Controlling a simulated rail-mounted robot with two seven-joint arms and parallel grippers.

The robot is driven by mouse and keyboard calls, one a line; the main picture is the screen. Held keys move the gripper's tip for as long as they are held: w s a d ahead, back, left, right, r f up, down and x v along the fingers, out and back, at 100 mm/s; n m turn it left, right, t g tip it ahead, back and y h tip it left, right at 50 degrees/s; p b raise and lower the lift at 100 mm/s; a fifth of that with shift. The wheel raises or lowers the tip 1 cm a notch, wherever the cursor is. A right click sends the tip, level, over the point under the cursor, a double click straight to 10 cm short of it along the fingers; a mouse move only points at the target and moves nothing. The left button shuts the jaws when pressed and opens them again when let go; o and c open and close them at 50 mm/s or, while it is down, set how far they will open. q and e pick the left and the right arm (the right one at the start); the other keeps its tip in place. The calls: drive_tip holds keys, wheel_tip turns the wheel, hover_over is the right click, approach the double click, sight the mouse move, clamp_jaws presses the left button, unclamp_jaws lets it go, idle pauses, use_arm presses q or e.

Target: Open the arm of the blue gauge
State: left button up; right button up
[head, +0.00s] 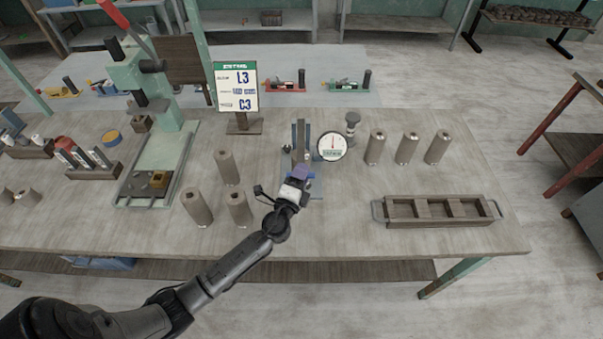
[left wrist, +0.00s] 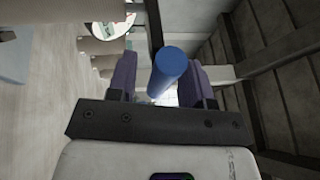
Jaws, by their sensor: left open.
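The blue gauge (head: 313,135) stands upright near the middle of the bench, with a round white dial (head: 332,147) at its right side. My left gripper (head: 301,174) is at the gauge's near side and partly hides its lower part. In the left wrist view a blue cylindrical bar (left wrist: 168,66), apparently the gauge's arm handle, lies between the two open purple fingers (left wrist: 165,80). I cannot tell whether the fingers touch it. The dial (left wrist: 110,32) also shows at the top left there. My right gripper is not in view.
Grey cylinders stand left (head: 228,167) and right (head: 406,148) of the gauge. A slotted tray (head: 437,225) lies at the right front. A sign (head: 236,87) and a green press (head: 150,95) stand to the left. The bench front between cylinders and tray is clear.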

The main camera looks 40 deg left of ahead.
use_arm(q)
drive_tip(key=shift+w, duration=0.1)
clamp_jaws()
idle(0.5)
